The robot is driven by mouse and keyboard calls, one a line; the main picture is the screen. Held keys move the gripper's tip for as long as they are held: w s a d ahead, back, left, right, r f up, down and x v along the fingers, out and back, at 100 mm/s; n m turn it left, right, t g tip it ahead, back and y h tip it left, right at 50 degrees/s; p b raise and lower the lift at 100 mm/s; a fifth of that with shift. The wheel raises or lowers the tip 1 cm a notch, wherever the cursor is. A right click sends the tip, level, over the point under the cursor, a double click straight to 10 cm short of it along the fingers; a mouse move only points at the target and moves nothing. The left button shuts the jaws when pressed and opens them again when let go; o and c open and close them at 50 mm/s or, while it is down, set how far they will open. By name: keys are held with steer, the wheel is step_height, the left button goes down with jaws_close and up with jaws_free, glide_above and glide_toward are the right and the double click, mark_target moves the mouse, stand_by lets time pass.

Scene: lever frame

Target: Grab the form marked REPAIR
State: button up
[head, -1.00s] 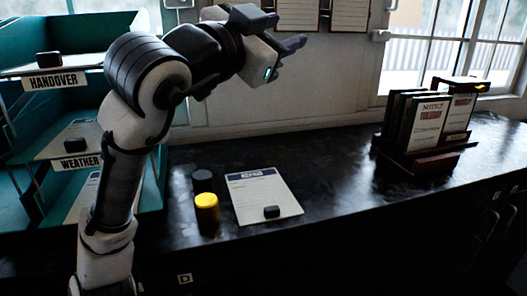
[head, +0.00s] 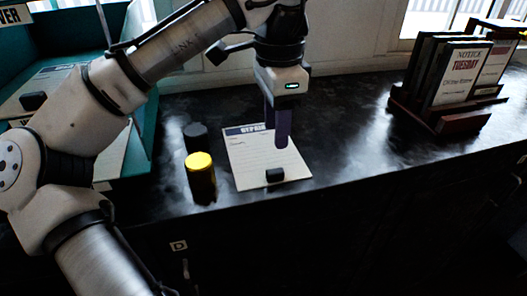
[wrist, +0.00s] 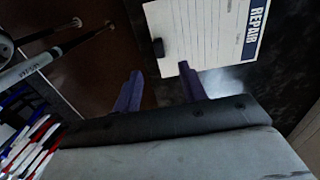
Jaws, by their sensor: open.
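The form marked REPAIR (head: 255,164) lies flat on the dark counter, a white sheet with a dark blue header. It also shows in the wrist view (wrist: 205,35), where the word REPAIR is readable. A small black block (head: 275,175) sits on the form near its front edge; it shows in the wrist view too (wrist: 158,47). My gripper (head: 277,128) points down above the form, in front of part of its header and right side in the head view. Its purple fingers are apart with nothing between them. The wrist view shows the fingers (wrist: 159,82) short of the form.
A yellow-capped jar (head: 200,178) and a dark round piece (head: 195,136) stand left of the form. A teal tray rack (head: 146,100) is at the left. A dark rack of notices (head: 440,112) stands at the right. Counter between form and notices is clear.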

mark_target(275, 171)
step_height(275, 171, down, 9)
steer(key=shift+s+f+p, duration=0.1)
steer(key=shift+f+p, duration=0.05)
steer(key=shift+p, duration=0.2)
stand_by(0.3)
jaws_close()
